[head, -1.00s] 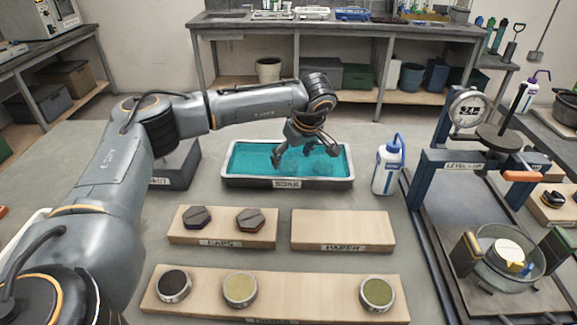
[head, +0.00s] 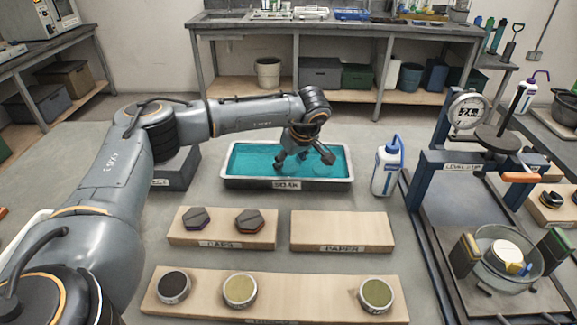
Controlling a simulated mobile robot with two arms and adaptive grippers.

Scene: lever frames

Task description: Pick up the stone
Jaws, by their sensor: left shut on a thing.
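My left gripper (head: 301,160) reaches down into the teal liquid of the tray marked SOAK (head: 288,184). Its fingers are shut on a stone in the liquid; the stone is mostly hidden by the fingers and hard to make out. A faint round shape (head: 326,170) shows under the liquid just right of the fingers. My right gripper is not in view.
A white squeeze bottle (head: 387,168) stands close to the tray's right end. In front are a board with two hexagonal caps (head: 196,219), an empty board marked PAPER (head: 342,230), and a board with three round tins (head: 240,290). A blue lever frame (head: 440,180) stands at right.

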